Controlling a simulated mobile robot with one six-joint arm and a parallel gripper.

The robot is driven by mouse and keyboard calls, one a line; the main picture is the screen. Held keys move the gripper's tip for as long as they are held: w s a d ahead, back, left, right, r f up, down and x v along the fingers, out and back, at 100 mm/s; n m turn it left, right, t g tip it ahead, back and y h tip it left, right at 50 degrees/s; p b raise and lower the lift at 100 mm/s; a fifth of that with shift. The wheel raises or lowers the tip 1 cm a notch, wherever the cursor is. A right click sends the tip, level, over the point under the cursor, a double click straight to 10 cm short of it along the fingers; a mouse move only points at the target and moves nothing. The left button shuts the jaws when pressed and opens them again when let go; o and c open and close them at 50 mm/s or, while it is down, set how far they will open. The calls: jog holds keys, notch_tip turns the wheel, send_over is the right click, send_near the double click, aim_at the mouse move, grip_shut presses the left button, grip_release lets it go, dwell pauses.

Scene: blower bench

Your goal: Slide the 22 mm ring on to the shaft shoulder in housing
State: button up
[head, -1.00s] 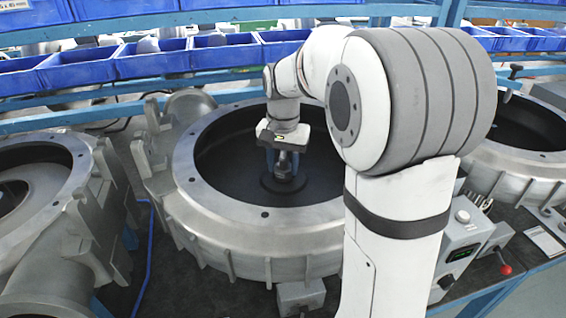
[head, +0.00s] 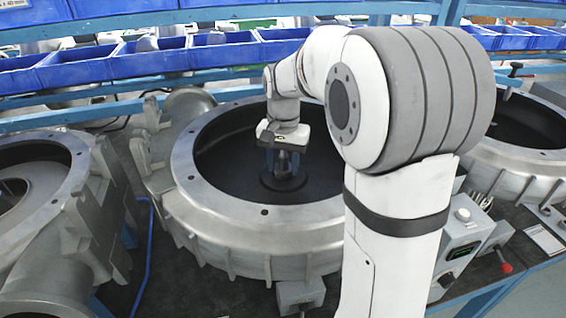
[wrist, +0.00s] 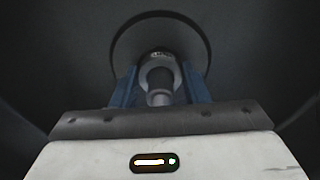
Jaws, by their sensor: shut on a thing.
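The housing is the large round grey metal casting in the middle of the head view, with a wide bolted rim (head: 265,211) and a dark bore. My gripper (head: 283,170) points down inside it, near its centre. In the wrist view, my gripper's blue fingers (wrist: 160,88) stand on both sides of the shaft (wrist: 159,88), whose rounded end faces the camera. The pale metal ring (wrist: 160,58) appears around the shaft between the fingertips, and the gripper is shut on it. The shoulder and the ring's seat cannot be made out.
Similar castings stand at left (head: 45,230) and right (head: 525,165). Blue bins (head: 150,60) line a rack behind. A control box (head: 460,235) with a red-knobbed lever stands right of my arm. The bore around my gripper is open.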

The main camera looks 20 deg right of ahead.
jog(key=o, duration=1.1)
notch_tip(320, 180, up, 8)
jog(key=shift+f, duration=0.1)
